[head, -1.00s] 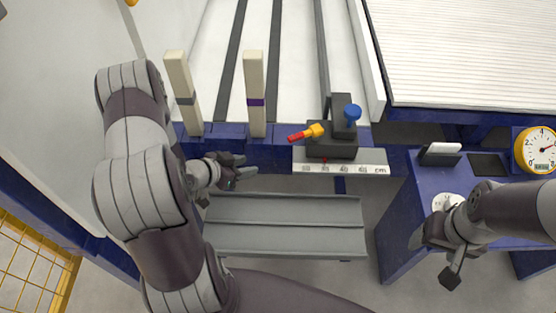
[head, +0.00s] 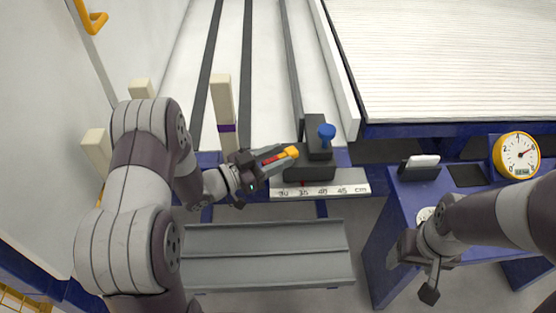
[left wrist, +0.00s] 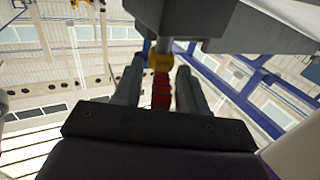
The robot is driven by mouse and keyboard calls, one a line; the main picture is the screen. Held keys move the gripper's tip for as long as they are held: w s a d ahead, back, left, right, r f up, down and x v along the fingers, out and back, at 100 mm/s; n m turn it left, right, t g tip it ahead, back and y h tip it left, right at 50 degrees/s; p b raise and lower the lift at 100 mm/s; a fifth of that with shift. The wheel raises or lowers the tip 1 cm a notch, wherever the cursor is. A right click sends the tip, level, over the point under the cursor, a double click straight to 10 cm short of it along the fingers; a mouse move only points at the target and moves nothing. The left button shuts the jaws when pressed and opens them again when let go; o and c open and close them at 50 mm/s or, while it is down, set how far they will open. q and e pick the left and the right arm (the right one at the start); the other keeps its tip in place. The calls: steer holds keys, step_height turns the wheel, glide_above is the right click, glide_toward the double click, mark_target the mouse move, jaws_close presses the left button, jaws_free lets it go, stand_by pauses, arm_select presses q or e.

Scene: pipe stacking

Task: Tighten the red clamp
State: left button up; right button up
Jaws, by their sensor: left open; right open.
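The red clamp handle (head: 273,158) is a short red lever on a yellow pivot (head: 291,152), fixed to a dark block (head: 310,171) above the ruler. My left gripper (head: 258,165) is open at the left end of the lever. In the left wrist view the red handle (left wrist: 161,92) lies between the two spread fingers, with the yellow pivot (left wrist: 160,62) beyond it. Whether a finger touches the lever cannot be told. My right gripper (head: 414,268) is open and empty in front of the blue side stand.
A ruler strip (head: 325,190) runs below the block. A blue knob (head: 326,131) stands on the block. A pale post with a purple band (head: 223,108) stands just behind my left gripper. A grey trough (head: 265,262) lies below. A yellow gauge (head: 516,155) is at the right.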

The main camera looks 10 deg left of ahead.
arm_select(q)
steer(key=shift+w+d, duration=0.25)
jaws_close()
steer(key=shift+w+a+r+m+g+h+p, duration=0.15)
steer(key=shift+a+r+m+g+h+p, duration=0.1)
steer(key=shift+m+g+h+p, duration=0.35)
steer(key=m+g+h, duration=0.1)
steer(key=g, duration=0.1)
steer(key=m+g+h, duration=0.1)
steer(key=m+g, duration=0.1)
steer(key=shift+w+a+f+p, duration=0.15)
steer(key=shift+w+f+p, duration=0.05)
steer(key=shift+w+p, duration=0.15)
jaws_free()
